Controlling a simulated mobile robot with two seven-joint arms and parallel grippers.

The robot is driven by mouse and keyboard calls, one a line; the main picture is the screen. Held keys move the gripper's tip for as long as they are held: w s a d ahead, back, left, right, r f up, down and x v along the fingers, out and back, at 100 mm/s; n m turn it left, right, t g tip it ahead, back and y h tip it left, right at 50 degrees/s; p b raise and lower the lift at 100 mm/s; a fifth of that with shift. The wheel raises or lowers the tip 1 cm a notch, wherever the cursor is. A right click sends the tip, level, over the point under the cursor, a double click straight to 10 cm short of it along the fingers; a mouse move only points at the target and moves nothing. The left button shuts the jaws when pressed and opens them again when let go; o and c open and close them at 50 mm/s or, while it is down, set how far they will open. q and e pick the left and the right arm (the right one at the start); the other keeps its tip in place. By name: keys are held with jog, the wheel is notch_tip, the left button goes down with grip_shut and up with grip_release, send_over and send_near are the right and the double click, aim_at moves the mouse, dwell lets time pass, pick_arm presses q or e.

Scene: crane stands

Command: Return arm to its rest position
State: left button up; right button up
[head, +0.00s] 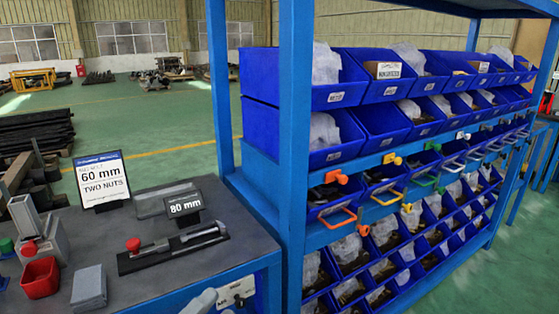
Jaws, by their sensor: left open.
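A pale grey, rounded part of my left gripper (203,302) shows at the bottom edge, in front of the grey workbench (150,283). Most of it is cut off by the frame, and nothing is seen held in it. It is low, near the bench's front edge and left of the blue rack. My right gripper is not in view.
The blue rack (295,130) with blue bins (290,75) stands close on the right. The bench holds a 60 mm sign (103,180), an 80 mm sign (184,205), a black fixture (170,252) and a red bin (40,278). Green floor lies behind.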

pick_arm(q)
jog(key=s+a+f+n+g+y, duration=0.3)
jog(key=s+f+n+y, duration=0.3)
jog(key=f+n, duration=0.5)
jog(key=s+a+f+n+g+y, duration=0.2)
jog(key=s+a+f+n+y, duration=0.3)
jog(key=s+f+n, duration=0.3)
notch_tip(320, 180, down, 4)
jog(key=a+n, duration=0.1)
jog(key=n, duration=0.2)
jog(key=shift+s+r+g+y, duration=0.15)
jog(key=shift+s+g+y, duration=0.2)
jog(key=shift+g+y, duration=0.05)
